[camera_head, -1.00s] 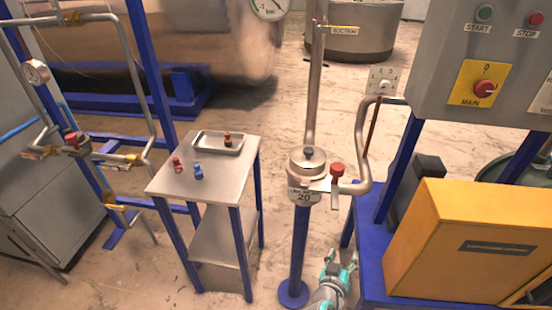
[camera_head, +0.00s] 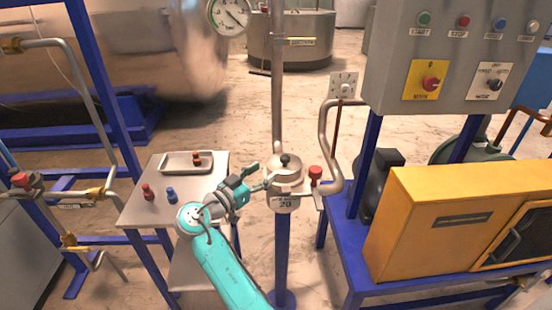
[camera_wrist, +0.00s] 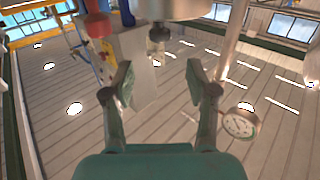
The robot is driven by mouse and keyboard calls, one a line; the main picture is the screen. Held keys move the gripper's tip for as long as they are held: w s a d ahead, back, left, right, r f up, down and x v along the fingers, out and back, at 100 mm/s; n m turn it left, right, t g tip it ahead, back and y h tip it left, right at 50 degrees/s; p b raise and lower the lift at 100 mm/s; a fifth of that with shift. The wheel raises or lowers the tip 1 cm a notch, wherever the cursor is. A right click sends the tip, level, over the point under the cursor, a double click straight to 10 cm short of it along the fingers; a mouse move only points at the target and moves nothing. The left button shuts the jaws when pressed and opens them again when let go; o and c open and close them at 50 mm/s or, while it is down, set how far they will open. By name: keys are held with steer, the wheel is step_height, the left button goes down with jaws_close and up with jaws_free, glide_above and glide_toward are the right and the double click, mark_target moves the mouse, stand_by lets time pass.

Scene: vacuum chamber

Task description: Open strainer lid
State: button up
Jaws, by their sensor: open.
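The strainer (camera_head: 288,188) is a small metal cylinder on a blue post, with a label reading 20 below it. Its round lid (camera_head: 283,172) is seated on top and carries a black knob (camera_head: 285,160). My gripper (camera_head: 261,176) is open and empty, close to the strainer's left side. In the wrist view the picture appears upside down. The strainer's metal body (camera_wrist: 180,8) is at the top edge, and the dark knob (camera_wrist: 158,33) hangs just beyond my spread fingers (camera_wrist: 160,88), not between them.
A red-handled valve (camera_head: 315,175) and a bent pipe (camera_head: 333,150) adjoin the strainer on the right. A vertical pipe (camera_head: 278,90) rises behind. At left, a small table (camera_head: 140,212) holds a tray (camera_head: 164,166) and red and blue pieces. A yellow cabinet (camera_head: 430,220) stands right.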

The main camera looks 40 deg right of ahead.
mark_target(282, 160)
steer(key=d, duration=0.3)
steer(key=w+d, duration=0.1)
steer(key=d, duration=0.2)
steer(key=w+d, duration=0.1)
steer(key=d, duration=0.3)
steer(key=shift+d, duration=0.1)
jaws_close()
